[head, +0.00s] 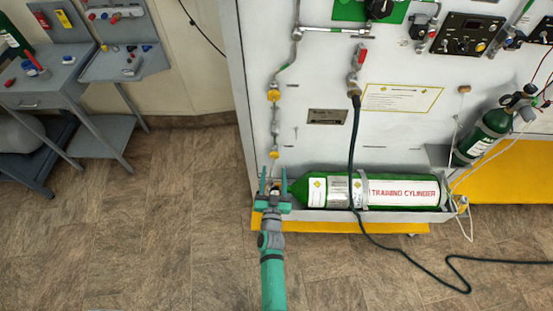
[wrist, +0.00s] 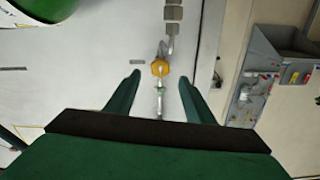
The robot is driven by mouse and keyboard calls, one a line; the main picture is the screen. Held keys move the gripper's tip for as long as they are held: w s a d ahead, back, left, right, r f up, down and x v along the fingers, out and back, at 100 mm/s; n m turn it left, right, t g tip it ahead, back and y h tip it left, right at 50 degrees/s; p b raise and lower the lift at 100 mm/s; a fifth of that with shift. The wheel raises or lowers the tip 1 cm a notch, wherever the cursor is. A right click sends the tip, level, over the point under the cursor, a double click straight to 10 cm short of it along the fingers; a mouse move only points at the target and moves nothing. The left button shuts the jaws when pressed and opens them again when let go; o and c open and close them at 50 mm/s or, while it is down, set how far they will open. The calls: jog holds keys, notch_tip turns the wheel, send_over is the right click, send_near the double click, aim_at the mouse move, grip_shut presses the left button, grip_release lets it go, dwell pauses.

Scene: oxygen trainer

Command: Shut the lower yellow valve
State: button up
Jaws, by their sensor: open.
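The lower yellow valve (head: 273,154) sits on the thin vertical pipe near the left side of the white panel. A second yellow valve (head: 273,95) is higher on the same pipe. My gripper (head: 271,178) is open and empty, just below the lower valve in the head view. In the wrist view, one yellow valve (wrist: 160,68), which appears to be the lower one, shows between and slightly beyond the open fingertips (wrist: 160,78). No contact shows. Its handle position is too small to tell.
A green training cylinder (head: 404,192) lies in a tray at the panel's foot, right of my gripper. A dark hose (head: 352,140) hangs from a red-handled valve (head: 361,57). A grey workbench (head: 50,92) stands at the left. Floor between them is clear.

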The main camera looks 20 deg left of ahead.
aim_at(275, 157)
jog(key=x, duration=0.7)
jog(key=shift+a, duration=0.1)
jog(key=c, duration=1.1)
jog(key=shift+o, duration=0.2)
